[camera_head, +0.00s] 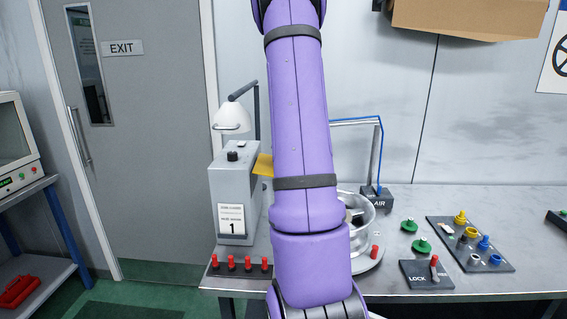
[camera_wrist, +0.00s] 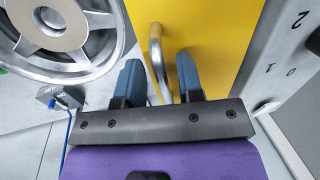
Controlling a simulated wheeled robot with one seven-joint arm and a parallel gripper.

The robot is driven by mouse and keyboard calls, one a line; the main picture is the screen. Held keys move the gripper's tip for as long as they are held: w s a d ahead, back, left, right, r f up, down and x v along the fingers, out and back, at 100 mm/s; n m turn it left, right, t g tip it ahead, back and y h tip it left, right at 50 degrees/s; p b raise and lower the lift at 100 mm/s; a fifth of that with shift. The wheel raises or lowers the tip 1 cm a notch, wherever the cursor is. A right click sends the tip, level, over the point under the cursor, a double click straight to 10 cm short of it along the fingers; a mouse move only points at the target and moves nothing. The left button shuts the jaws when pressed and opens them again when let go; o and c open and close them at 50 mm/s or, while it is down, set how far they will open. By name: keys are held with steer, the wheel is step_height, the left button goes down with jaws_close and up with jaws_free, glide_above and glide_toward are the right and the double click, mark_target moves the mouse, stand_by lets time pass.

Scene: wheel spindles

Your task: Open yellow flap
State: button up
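The yellow flap (camera_wrist: 214,38) fills the middle of the wrist view, with a curved metal handle (camera_wrist: 156,50) on its left part. My gripper (camera_wrist: 160,75) has two blue fingers held apart, one on each side of the handle. The handle's lower end lies between the fingers, with visible gaps, so it does not look clamped. In the head view only a small corner of the yellow flap (camera_head: 263,165) shows at the right of the grey box (camera_head: 229,180); my purple arm hides the rest and my gripper.
A silver wheel (camera_wrist: 65,30) is close on the left in the wrist view. A dial panel (camera_wrist: 285,60) stands at right. On the bench are red pegs (camera_head: 248,264), a LOCK lever block (camera_head: 427,274), green knobs (camera_head: 421,245) and a plate with coloured knobs (camera_head: 470,243).

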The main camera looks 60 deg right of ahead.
step_height(320, 180, up, 10)
steer(key=s, duration=0.1)
steer(key=shift+s+d, duration=0.35)
steer(key=shift+d, duration=0.05)
steer(key=shift+s+f, duration=0.1)
stand_by(0.4)
